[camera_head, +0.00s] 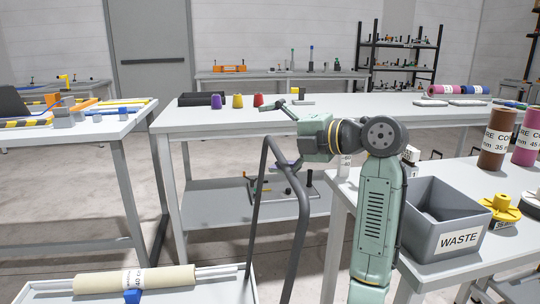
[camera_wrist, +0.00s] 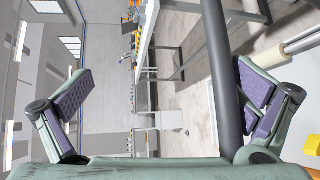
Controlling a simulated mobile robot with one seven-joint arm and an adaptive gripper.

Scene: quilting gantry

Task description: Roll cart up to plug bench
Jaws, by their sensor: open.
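The cart (camera_head: 245,287) is at the lower left of the head view, a pale tray with a dark tubular handle (camera_head: 302,200) rising at its right end. A cream roll (camera_head: 165,280) lies on it. My gripper (camera_head: 278,137) is open at the handle's top. In the wrist view, the dark handle bar (camera_wrist: 222,70) runs between the spread purple-padded fingers, nearer the right one; contact cannot be told. Behind stands a pale bench (camera_head: 340,113) with purple (camera_head: 216,102), yellow (camera_head: 238,101) and red (camera_head: 258,100) plug-like pieces; whether it is the plug bench is unclear.
Another bench (camera_head: 120,130) is on the left. Bare floor (camera_head: 195,250) shows between the cart and the middle bench.

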